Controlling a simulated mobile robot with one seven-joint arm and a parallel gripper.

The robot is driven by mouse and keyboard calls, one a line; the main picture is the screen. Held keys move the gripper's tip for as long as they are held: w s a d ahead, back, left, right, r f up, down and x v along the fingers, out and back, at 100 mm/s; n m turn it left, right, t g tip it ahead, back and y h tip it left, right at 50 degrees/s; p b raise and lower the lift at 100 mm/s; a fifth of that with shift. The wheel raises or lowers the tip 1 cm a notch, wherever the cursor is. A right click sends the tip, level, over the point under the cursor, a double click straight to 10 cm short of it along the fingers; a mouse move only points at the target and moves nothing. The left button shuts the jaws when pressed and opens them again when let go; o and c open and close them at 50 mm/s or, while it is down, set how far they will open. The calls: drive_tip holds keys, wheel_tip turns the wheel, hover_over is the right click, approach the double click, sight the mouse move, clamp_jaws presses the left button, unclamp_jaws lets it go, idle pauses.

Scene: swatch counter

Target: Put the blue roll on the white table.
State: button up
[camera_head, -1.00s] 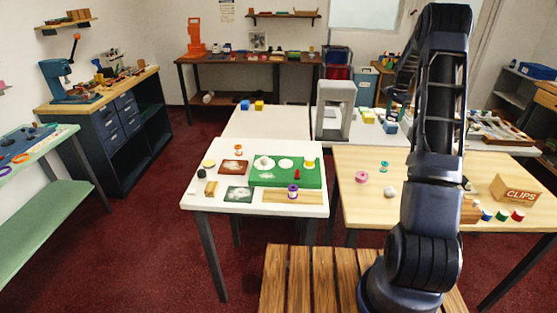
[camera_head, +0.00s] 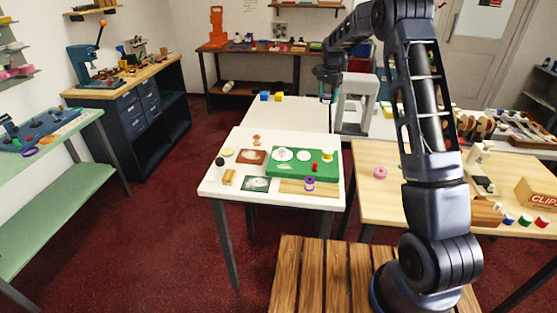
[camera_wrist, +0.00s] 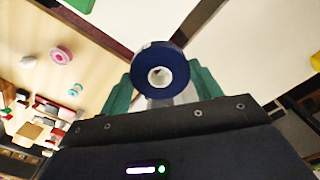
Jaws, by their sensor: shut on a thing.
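The blue roll (camera_wrist: 162,70), dark blue with a pale core, is held between the green-tipped fingers of my gripper (camera_wrist: 160,88) in the wrist view. In the head view my gripper (camera_head: 327,92) is raised near the grey arch-shaped stand, and the roll cannot be made out there. A white table (camera_head: 238,147) stands front left of my arm. It bears a green board (camera_head: 329,157), dark cards, a purple-and-white roll (camera_head: 310,184) and small items. A second white table (camera_head: 300,117) adjoins behind it, with blue and yellow blocks on it.
The grey arch-shaped stand (camera_head: 356,105) rises close to my gripper. A wooden table (camera_head: 385,205) to the right carries a pink roll (camera_head: 380,173), a CLIPS box (camera_head: 538,195) and coloured spools. The white table's left front edge has little clutter.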

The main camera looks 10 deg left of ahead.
drive_tip(key=r+n, duration=0.1)
drive_tip(key=n, duration=0.1)
hover_over(292, 140)
wheel_tip(292, 140, down, 20)
drive_tip(key=shift+a+r, duration=0.1)
drive_tip(key=shift+r, duration=0.15)
drive_tip(key=shift+f, duration=0.1)
drive_tip(key=o, duration=1)
